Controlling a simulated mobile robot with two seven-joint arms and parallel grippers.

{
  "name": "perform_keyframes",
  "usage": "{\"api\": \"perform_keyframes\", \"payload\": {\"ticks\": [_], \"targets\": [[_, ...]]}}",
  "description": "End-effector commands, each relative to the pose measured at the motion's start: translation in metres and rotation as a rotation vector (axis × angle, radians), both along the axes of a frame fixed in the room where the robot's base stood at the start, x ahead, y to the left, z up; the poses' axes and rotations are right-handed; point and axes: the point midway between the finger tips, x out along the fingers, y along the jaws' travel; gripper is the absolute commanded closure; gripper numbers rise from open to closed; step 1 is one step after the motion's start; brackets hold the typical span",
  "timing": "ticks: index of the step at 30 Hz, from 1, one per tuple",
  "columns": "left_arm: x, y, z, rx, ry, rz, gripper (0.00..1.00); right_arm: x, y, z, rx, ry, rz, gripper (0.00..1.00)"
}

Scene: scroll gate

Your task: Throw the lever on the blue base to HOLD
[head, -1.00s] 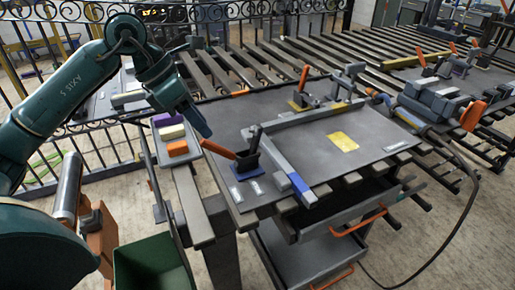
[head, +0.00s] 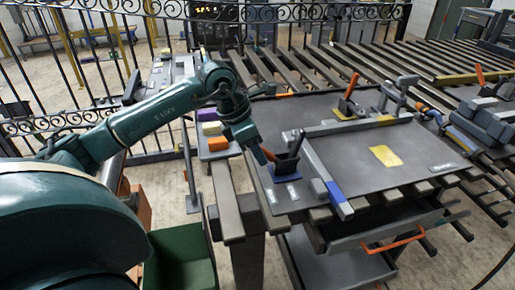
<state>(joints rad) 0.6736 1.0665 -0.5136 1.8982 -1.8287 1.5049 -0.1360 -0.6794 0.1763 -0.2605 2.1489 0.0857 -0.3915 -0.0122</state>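The lever has a blue base (head: 287,172) on the near left part of the grey table top, with a dark bracket above it. Its orange handle (head: 268,155) leans to the left, low over the table. My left gripper (head: 257,153) is at the outer end of this handle and covers part of it. I cannot tell whether its fingers are open or closed around the handle. Two small pale labels (head: 292,192) lie beside the blue base, too small to read. My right gripper is not in view.
Another lever stands upright on a yellow base (head: 342,114) at the back. A grey rail with a blue end (head: 335,192) lies right of the blue base. A yellow plate (head: 384,156) lies on the table's clear middle. Coloured blocks (head: 216,142) sit on a stand at left.

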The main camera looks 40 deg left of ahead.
Motion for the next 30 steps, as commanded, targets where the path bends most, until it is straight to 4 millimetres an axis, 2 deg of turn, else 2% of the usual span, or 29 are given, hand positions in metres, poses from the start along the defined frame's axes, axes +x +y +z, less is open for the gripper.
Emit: {"api": "perform_keyframes", "payload": {"ticks": [10, 24, 30], "targets": [[0.0010, -0.0012, -0.0037, -0.001, 0.001, 0.000, 0.63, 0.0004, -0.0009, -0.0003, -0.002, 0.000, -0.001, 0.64], [0.0009, -0.0010, -0.0033, 0.000, 0.000, 0.000, 1.00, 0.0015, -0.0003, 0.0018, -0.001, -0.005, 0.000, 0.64], [0.0009, -0.0010, -0.0032, 0.000, 0.000, 0.000, 1.00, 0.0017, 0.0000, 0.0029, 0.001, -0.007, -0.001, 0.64]]}}
